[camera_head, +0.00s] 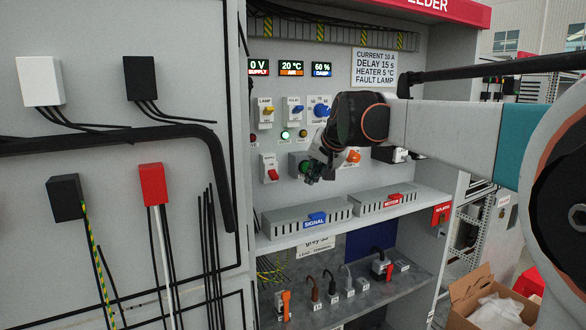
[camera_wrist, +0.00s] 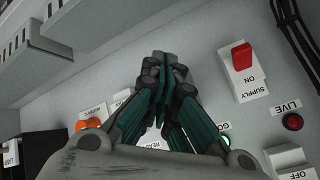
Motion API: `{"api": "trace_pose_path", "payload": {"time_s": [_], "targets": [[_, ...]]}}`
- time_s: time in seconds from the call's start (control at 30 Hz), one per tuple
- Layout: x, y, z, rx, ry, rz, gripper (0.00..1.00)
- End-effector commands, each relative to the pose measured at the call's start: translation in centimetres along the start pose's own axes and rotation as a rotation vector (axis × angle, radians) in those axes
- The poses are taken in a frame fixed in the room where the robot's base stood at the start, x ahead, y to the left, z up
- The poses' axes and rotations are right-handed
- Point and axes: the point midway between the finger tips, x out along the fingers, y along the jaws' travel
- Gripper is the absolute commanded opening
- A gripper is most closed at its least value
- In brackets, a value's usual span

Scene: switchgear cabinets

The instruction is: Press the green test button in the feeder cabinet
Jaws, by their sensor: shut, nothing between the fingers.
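The feeder cabinet (camera_head: 238,210) stands open in the head view. I cannot tell whether the fingertips touch anything. The wrist view shows no clear green button; a small green lamp (camera_wrist: 225,140) peeks out beside a finger. The red supply switch (camera_wrist: 242,58) is right of the fingers.
A red rocker switch (camera_head: 271,169) is left of the button and an orange selector (camera_head: 352,156) right of it. A blue switch (camera_head: 319,110) is above. Grey ducts (camera_head: 308,223) lie on the shelf below. An open cardboard box (camera_head: 480,300) is at lower right.

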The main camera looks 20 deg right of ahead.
Motion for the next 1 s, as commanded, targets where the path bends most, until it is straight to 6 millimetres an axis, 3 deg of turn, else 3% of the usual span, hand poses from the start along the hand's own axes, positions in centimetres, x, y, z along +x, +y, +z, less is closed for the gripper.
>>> {"api": "trace_pose_path", "payload": {"time_s": [0.37,1.0], "targets": [[-0.3,0.2,0.2,0.000,0.000,0.000,0.00],[-4.2,3.0,3.1,0.000,0.000,0.000,0.00]]}}
